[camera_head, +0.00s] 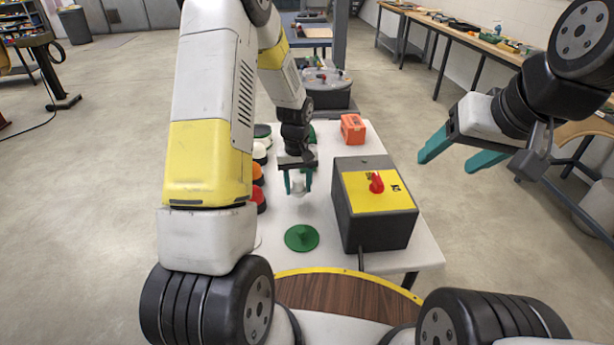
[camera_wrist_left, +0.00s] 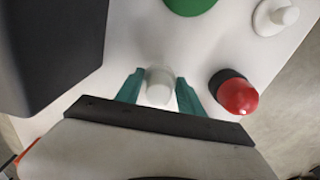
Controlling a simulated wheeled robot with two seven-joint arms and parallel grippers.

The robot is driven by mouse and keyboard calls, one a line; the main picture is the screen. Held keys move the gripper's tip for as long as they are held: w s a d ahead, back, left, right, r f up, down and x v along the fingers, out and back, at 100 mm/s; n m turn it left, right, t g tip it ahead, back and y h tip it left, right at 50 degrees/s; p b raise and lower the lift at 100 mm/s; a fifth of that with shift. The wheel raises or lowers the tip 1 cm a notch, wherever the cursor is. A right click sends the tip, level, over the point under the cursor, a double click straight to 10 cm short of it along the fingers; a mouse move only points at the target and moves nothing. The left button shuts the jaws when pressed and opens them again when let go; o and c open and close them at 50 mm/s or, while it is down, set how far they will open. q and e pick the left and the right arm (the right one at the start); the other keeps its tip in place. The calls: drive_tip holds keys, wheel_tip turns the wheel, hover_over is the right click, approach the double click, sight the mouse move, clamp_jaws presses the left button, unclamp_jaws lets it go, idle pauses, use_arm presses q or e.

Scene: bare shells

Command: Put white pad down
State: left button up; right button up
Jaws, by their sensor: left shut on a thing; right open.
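My left gripper (camera_head: 298,190) is shut on the white pad (camera_head: 298,187), above the white table between a row of coloured pads and the dark box. In the left wrist view, the white pad (camera_wrist_left: 158,86) sits between the teal fingers of my left gripper (camera_wrist_left: 160,92); its lower part is hard to make out. My right gripper (camera_head: 452,155) is open and empty, raised in the air to the right of the table.
The table (camera_head: 328,258) also holds a green pad (camera_head: 302,238), a dark box with yellow top (camera_head: 379,188) and red knob, and an orange box (camera_head: 352,129). Red (camera_head: 259,199), orange (camera_head: 257,174) and white (camera_head: 260,153) pieces stand left. Another white pad (camera_wrist_left: 274,16) shows in the wrist view.

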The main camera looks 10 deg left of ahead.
sight(298, 193)
use_arm(q)
drive_tip(key=shift+w+a+f, duration=0.1)
drive_tip(key=shift+w+a, duration=0.15)
drive_tip(key=shift+w, duration=0.15)
drive_tip(key=shift+d+f, duration=0.1)
drive_tip(key=shift+f, duration=1.55)
drive_tip(key=shift+s+f, duration=0.1)
drive_tip(key=shift+f, duration=0.1)
drive_tip(key=o, duration=1.3)
